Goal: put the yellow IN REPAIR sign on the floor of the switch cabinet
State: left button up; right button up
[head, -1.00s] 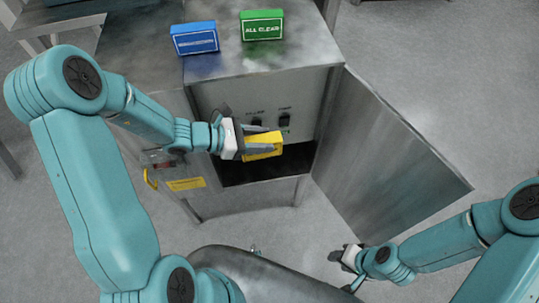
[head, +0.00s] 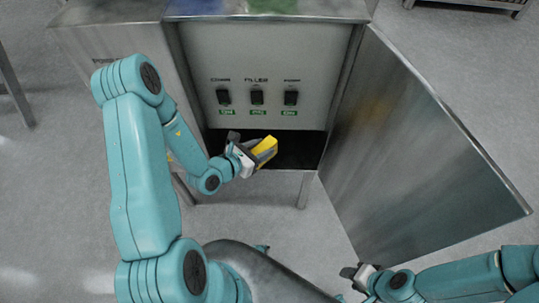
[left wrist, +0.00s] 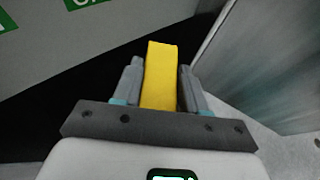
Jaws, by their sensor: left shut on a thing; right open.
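The yellow sign (head: 265,149) is held in my left gripper (head: 255,151), at the opening of the switch cabinet. The left wrist view shows the yellow sign (left wrist: 160,76) edge-on between the two fingers of my left gripper (left wrist: 161,88). Its lettering cannot be read. The dark floor of the cabinet (head: 300,150) shows below the switch panel, beyond and beside the sign. Whether the sign touches the floor cannot be told. My right gripper (head: 357,275) is open and empty, low in front of the open door.
The switch panel (head: 265,65) has three black switches with green labels. The cabinet door (head: 420,150) stands open to the right. The lower edges of a blue sign (head: 195,5) and a green sign (head: 272,6) show on top of the cabinet.

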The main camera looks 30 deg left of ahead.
pick_arm(q)
jog(key=s+a+f+n+y+b, duration=0.2)
jog(key=s+a+f, duration=0.1)
jog(key=f, duration=0.4)
jog(key=s+a+f+n+y+b, duration=0.2)
jog(key=a+f+y+b, duration=0.1)
jog(key=f, duration=0.3)
jog(key=r+x, duration=0.1)
jog(key=x, duration=0.5)
jog(key=r+b+x, duration=0.1)
jog(key=x, duration=0.5)
jog(key=w+x, duration=0.1)
jog(key=x, duration=0.5)
jog(key=shift+a+r+b, duration=0.1)
jog(key=shift+r+b, duration=0.2)
jog(key=shift+r, duration=0.25)
pick_arm(e)
notch_tip(320, 180, down, 9)
jog(key=shift+s, duration=0.1)
